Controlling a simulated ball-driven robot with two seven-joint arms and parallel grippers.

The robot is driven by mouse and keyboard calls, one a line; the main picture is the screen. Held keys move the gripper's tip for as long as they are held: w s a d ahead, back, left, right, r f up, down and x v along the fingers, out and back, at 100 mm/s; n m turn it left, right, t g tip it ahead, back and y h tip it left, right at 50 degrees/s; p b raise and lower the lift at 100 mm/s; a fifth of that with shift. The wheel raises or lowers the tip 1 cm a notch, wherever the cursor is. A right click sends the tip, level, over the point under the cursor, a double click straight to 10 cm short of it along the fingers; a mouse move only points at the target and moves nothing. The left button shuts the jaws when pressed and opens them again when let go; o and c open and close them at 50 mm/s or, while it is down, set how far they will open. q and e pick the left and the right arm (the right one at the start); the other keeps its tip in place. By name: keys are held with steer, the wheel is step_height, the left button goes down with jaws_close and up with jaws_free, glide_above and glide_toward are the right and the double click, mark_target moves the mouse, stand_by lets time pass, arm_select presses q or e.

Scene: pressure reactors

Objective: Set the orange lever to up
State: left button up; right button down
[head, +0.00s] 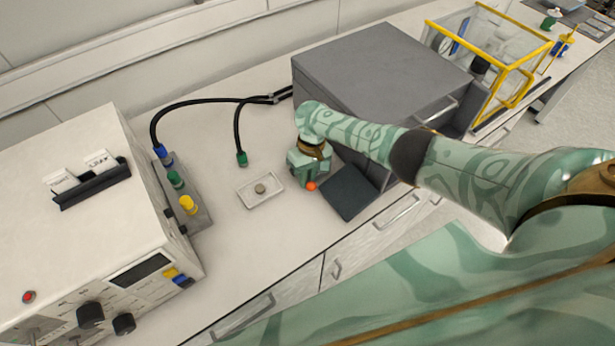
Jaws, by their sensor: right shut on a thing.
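The orange lever shows only as a small round orange tip (311,186) at the front of the grey box, just beside my right gripper (302,182). My right gripper reaches in from the right, points down at the box's front left corner, and is shut on the lever. The gripper hides the rest of the lever, so its up or down position cannot be told. My left gripper is not in view.
A grey box (370,65) with an open dark door (349,192) stands on the white counter. A small tray (260,189) lies left of the gripper. A white device (90,220) fills the left. A yellow-framed clear case (490,55) stands back right.

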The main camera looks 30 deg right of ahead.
steer(key=c, duration=1.7)
jaws_free()
steer(key=shift+r, duration=0.1)
steer(key=p+v, duration=0.6)
steer(key=v, duration=1)
steer(key=shift+w+p, duration=0.1)
steer(key=shift+p, duration=0.25)
